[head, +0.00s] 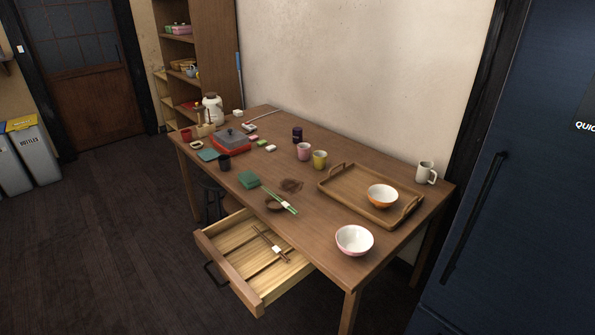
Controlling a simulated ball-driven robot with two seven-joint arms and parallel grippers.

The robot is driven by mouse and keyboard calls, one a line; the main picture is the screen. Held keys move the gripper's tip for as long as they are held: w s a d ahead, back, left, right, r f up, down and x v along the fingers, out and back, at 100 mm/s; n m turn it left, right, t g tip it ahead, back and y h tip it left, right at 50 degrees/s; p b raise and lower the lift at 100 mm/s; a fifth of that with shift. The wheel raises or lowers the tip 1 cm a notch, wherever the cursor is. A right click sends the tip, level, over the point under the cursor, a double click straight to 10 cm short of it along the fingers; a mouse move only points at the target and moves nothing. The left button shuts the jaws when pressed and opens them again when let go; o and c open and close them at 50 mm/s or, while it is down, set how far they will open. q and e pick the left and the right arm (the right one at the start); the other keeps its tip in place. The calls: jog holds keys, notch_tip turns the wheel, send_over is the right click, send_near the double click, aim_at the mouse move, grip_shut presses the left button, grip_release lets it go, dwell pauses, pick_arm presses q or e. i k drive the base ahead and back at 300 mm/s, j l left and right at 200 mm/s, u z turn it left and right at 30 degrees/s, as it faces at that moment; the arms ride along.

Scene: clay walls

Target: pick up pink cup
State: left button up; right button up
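The pink cup (303,152) stands upright on the wooden table (225,184), near the middle of the far side by the wall. A yellow-green cup (320,160) stands close beside it on the right. A small dark container (297,135) is just behind it. Neither of my grippers shows in the head view.
A wooden tray (346,198) with an orange bowl (382,195) is right of the cups. A pink-white bowl (354,240) is at the near right corner. An open drawer (236,271) juts out in front. A dark blue fridge (515,220) stands at right.

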aim_at(304, 152)
jog(key=k+z, duration=0.1)
jog(key=z, duration=0.35)
jog(key=k+z, duration=0.1)
jog(key=z, duration=0.35)
jog(key=k+l+z, duration=0.1)
jog(key=z, duration=0.35)
jog(key=l+z, duration=0.15)
jog(key=z, duration=0.3)
jog(key=j+z, duration=0.35)
jog(key=k+j+z, duration=0.3)
jog(key=j+z, duration=0.35)
jog(key=k+j+z, duration=0.3)
jog(key=i+j, duration=0.05)
jog(key=j, duration=0.05)
